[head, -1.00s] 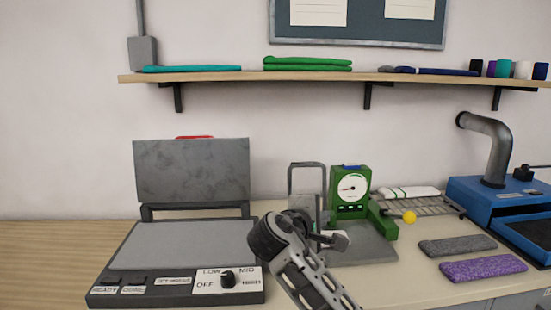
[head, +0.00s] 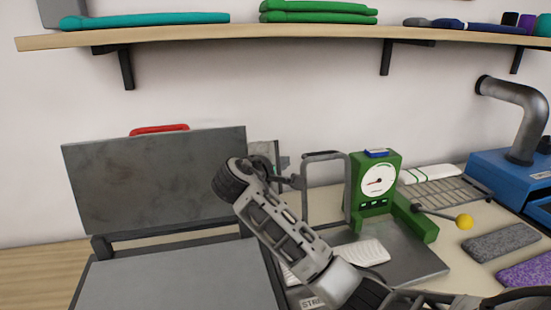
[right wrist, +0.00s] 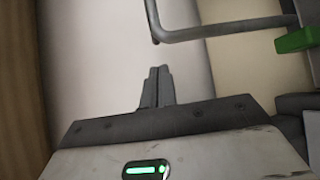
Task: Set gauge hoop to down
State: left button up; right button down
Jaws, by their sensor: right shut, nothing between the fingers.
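The gauge hoop (head: 324,156) is a grey bent bar standing upright at the left of the green gauge (head: 376,184) with its white dial. A grey plate (head: 415,262) lies in front of the gauge. My right gripper (head: 293,182) is shut and empty, its fingertips just left of the hoop's left post. Whether they touch it is unclear in the head view. In the right wrist view the shut fingertips (right wrist: 158,72) point at pale wall, and the hoop (right wrist: 225,29) passes above and to the right, apart from them. My left gripper is not in view.
A press with a raised grey lid (head: 155,182) stands at the left. A white ribbed piece (head: 362,253) lies on the gauge plate. A yellow-knobbed lever (head: 464,222) sticks out right of the gauge. A wooden shelf (head: 250,36) runs above.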

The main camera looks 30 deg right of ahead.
jog(key=x, duration=0.7)
jog(key=shift+p, duration=0.35)
